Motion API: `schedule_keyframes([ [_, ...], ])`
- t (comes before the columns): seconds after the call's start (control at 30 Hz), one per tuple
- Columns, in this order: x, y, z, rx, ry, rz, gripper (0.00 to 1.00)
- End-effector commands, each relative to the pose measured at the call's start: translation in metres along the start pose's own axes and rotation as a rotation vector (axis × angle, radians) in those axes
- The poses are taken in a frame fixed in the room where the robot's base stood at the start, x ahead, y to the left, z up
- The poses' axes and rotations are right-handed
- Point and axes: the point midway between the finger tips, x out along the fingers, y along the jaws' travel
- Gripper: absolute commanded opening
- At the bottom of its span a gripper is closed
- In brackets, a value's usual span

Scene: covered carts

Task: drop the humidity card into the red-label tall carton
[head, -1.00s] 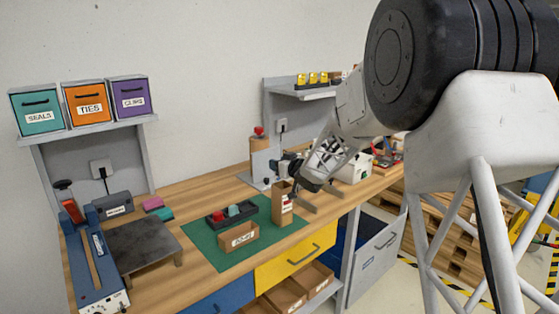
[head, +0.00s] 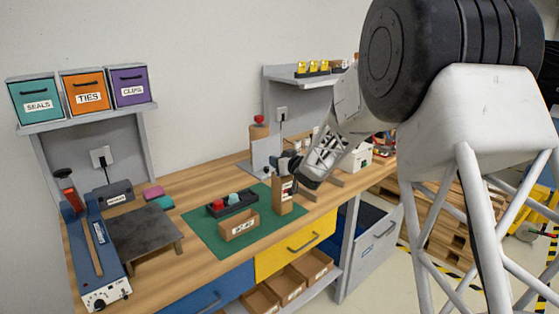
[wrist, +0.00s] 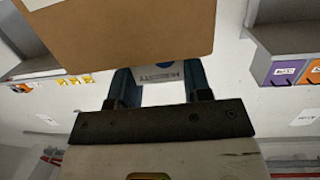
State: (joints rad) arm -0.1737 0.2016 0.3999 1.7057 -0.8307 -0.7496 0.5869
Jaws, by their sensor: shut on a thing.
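The tall carton (head: 282,197) stands upright on the green mat, with a label with red on its right-hand face. My gripper (head: 291,170) is at the carton's top in the head view. In the wrist view my gripper (wrist: 161,84) is shut on the humidity card (wrist: 158,75), a white piece with blue print between the two fingers. The brown carton wall (wrist: 130,38) fills the upper part of that view and covers part of the card. I cannot tell whether the card's far end is inside the carton. The card is too small to make out in the head view.
A low brown box (head: 239,227) and a black tray (head: 231,205) with small red and teal pieces lie left of the carton on the green mat (head: 205,232). A grey post with a red top (head: 258,140) stands behind. Bare wooden bench (head: 190,265) shows at the front left.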

Motion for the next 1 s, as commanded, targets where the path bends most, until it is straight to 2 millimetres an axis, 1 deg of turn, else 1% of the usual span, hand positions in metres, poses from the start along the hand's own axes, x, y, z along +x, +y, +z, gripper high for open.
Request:
schedule_keyframes([
  [0.07,0.0,0.0,0.0,0.0,0.0,0.0,0.23],
  [0.1,0.0,0.0,0.0,0.0,0.0,0.0,0.48],
  [0.27,0.0,0.0,0.0,0.0,0.0,0.0,0.72],
  [0.3,0.0,0.0,0.0,0.0,0.0,0.0,0.75],
  [0.57,0.0,0.0,0.0,0.0,0.0,0.0,0.75],
  [0.73,-0.004,0.0,0.0,0.0,0.0,0.0,0.75],
  [0.87,-0.011,0.0,0.0,0.0,0.0,0.0,0.75],
  [1.0,-0.024,0.0,-0.001,-0.001,0.001,0.001,0.75],
])
